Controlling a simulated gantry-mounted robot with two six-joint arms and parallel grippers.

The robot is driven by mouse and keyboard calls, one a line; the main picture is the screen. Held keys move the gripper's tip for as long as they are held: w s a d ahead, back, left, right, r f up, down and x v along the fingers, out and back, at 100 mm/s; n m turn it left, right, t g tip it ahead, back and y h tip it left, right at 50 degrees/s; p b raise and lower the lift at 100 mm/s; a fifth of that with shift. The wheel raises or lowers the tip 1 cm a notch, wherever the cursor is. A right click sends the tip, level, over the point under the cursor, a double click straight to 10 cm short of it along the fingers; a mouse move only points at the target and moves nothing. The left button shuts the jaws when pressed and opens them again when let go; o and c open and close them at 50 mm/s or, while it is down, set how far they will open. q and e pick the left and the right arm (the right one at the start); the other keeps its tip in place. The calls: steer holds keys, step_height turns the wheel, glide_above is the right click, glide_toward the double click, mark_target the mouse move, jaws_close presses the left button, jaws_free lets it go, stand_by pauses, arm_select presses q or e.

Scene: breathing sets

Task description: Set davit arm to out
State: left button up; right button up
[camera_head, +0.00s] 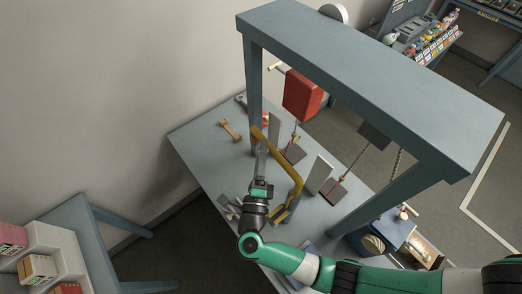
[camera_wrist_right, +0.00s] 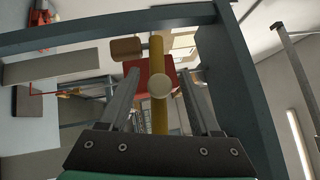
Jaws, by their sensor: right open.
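The davit arm (camera_head: 292,172) is a yellow bent bar standing over the grey table under the blue-grey frame. Its upper end reaches left toward my right gripper (camera_head: 262,146). My right gripper is open, with its fingers at that upper end. In the right wrist view, a yellow bar (camera_wrist_right: 158,115) with a pale round end (camera_wrist_right: 160,85) lies between the spread fingers of the gripper (camera_wrist_right: 161,98). There is a gap on each side of the bar, and no clear grip. My left gripper is not in view.
The blue-grey overhead frame (camera_head: 375,78) spans the table (camera_head: 205,150). A red block (camera_head: 302,95) and dark plates on ropes hang near it. Upright pale panels (camera_head: 319,174) stand near the davit.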

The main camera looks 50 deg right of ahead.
jaws_close()
stand_by(0.3)
stand_by(1.1)
